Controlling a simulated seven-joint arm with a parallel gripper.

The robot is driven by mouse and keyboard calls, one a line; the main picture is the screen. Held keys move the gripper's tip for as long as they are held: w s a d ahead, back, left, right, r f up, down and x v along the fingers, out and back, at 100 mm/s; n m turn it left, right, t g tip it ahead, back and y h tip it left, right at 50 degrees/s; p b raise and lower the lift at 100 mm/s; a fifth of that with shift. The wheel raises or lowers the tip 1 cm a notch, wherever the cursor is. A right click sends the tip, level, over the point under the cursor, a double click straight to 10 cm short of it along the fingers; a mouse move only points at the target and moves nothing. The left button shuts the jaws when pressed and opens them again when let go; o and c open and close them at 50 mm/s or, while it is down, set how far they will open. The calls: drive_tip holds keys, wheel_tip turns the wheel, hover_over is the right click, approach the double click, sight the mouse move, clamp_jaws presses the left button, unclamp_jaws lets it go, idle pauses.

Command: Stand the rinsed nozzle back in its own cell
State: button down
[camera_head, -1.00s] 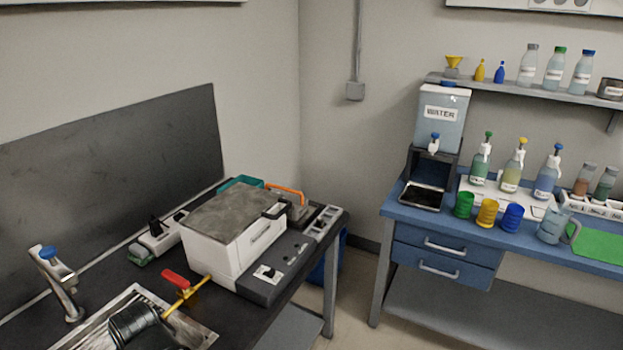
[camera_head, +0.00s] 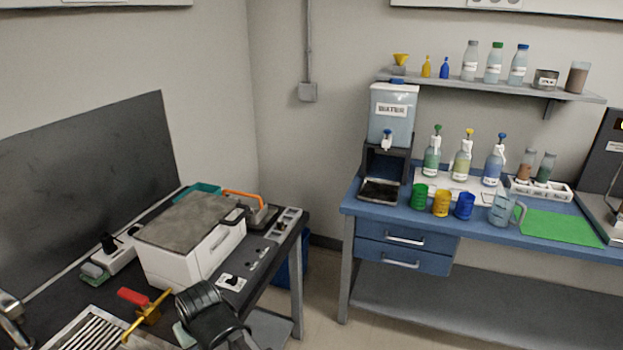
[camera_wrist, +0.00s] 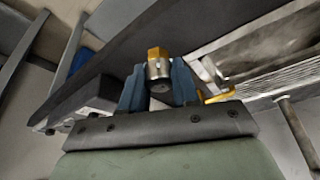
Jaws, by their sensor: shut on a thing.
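The nozzle (camera_wrist: 158,66), a small piece with a brass-coloured hex top and a silver round lower part, is held between the blue fingertips of my gripper (camera_wrist: 158,78) in the wrist view. My gripper is shut on it, and the fingers cover its sides. In the head view my dark arm hangs over the front edge of the black bench, and neither the fingertips nor the nozzle can be made out. A grey strip with several pale square spots (camera_head: 284,224) lies at the bench's right end; I cannot tell whether these are nozzle cells.
A white box machine (camera_head: 190,262) with a grey lid stands on the black bench. A blue bench (camera_head: 340,208) with cups and bottles stands right, across a floor gap.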

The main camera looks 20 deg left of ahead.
drive_tip(key=w+d+m+t+h, duration=0.2)
drive_tip(key=w+d+m, duration=0.4)
drive_tip(key=w+d, duration=1.9)
drive_tip(key=w+d+m+h, duration=0.1)
drive_tip(key=w+d+m, duration=0.25)
drive_tip(key=d, duration=1.25)
drive_tip(key=w+d+m+h, duration=0.1)
drive_tip(key=w+d+m, duration=0.25)
drive_tip(key=d, duration=1.35)
drive_tip(key=w+a+r+n+y, duration=0.1)
drive_tip(key=w+a+r+n, duration=0.15)
drive_tip(key=a, duration=1.65)
drive_tip(key=w+a+r+n+y, duration=0.1)
drive_tip(key=w+a+r+n, duration=0.15)
drive_tip(key=a, duration=1.55)
drive_tip(key=w+a+r+n+y, duration=0.1)
drive_tip(key=w+a+r+n, duration=0.15)
drive_tip(key=a, duration=1.65)
drive_tip(key=w+a+n, duration=0.2)
drive_tip(key=w+a, duration=0.4)
drive_tip(key=shift+g, duration=0.3)
drive_tip(key=shift+d+f, duration=0.1)
drive_tip(key=shift+f, duration=4.5)
